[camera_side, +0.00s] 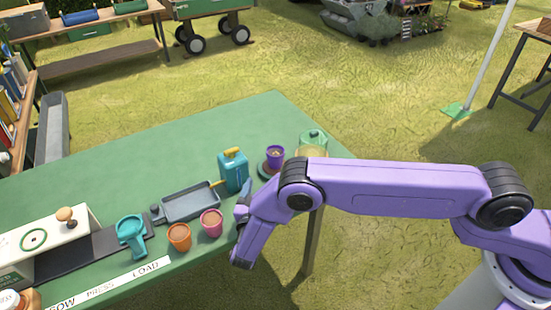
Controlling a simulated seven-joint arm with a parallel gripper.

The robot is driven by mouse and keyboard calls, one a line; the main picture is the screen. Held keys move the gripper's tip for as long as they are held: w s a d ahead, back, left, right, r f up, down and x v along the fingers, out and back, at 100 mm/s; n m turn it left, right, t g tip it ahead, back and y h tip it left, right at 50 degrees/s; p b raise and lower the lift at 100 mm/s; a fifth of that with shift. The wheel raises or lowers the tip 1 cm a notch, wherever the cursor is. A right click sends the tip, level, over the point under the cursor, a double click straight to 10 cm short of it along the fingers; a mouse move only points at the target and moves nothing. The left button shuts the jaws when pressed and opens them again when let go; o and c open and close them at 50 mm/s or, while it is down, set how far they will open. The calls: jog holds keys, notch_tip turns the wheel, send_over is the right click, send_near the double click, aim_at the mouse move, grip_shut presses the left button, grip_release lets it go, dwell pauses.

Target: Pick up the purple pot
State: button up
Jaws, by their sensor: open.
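The purple pot (274,155) stands upright on a dark saucer or coaster (262,169) near the right end of the green table. Something yellowish shows inside it. My gripper (240,214) is at the table's front edge, in front of and left of the purple pot and apart from it. My purple arm comes in from the right and its bend lies just in front of the pot. The gripper's jaws are partly hidden by my own wrist, and nothing shows held in them.
A pink pot (211,222) stands close to my gripper, with an orange pot (179,236) beside it. A teal can (233,171), a grey tray (190,203) and a green-lidded jar (313,139) stand nearby. The back of the green table (150,145) is clear.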

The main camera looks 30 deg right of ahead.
aim_at(276, 147)
jog(key=x, duration=1.7)
jog(key=shift+s+d, duration=0.1)
jog(key=c, duration=0.9)
